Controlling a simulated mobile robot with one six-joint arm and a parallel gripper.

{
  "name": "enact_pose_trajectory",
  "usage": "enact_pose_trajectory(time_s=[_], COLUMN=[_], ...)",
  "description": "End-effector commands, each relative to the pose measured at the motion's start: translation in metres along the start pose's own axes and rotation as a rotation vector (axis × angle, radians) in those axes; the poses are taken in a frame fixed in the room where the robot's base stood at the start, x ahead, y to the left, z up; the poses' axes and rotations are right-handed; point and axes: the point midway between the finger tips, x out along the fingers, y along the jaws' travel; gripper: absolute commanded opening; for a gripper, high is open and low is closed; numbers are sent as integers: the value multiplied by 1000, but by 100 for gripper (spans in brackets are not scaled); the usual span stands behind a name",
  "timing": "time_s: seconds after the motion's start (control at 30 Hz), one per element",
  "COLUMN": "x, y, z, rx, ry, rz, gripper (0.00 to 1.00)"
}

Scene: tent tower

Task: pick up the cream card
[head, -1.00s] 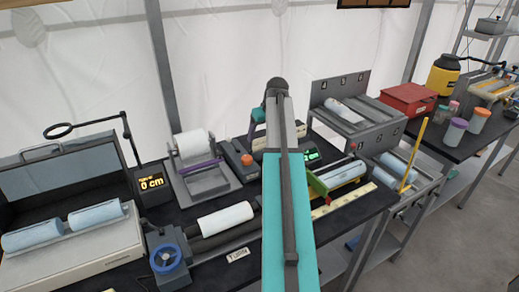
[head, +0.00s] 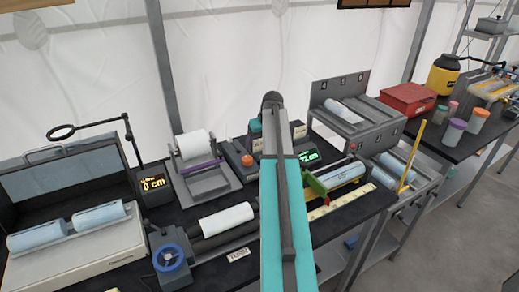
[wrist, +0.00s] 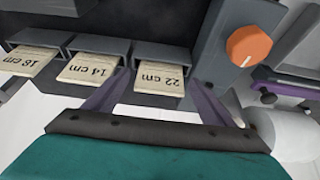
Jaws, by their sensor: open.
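Several cream cards sit in grey slots. In the wrist view, one marked 22 cm (wrist: 163,86) lies between my fingers, one marked 14 cm (wrist: 88,72) is left of it, and one marked 18 cm (wrist: 35,62) is at far left. My gripper (wrist: 165,90) is open, with its purple fingers spread either side of the 22 cm card; I cannot tell whether they touch it or the slot. In the head view my arm hides most of the gripper and the card slots.
An orange knob (wrist: 249,46) on a grey block stands close on the right in the wrist view. A white roll (head: 195,144) on a holder is left of my arm. A grey rack (head: 385,118) and a green-and-yellow device (head: 318,187) are to its right.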

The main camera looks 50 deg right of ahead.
Motion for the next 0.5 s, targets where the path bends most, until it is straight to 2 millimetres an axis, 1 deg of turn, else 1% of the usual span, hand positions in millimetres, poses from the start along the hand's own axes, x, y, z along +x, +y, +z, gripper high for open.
enact_pose_trajectory(time_s=[0.37, 0.4, 0.47, 0.5], x=[0, 0, 0, 0], y=[0, 0, 0, 0], z=[0, 0, 0, 0], rx=[1, 1, 1, 1], ry=[0, 0, 0, 0], rz=[0, 0, 0, 0], gripper=[77, 75, 65, 58])
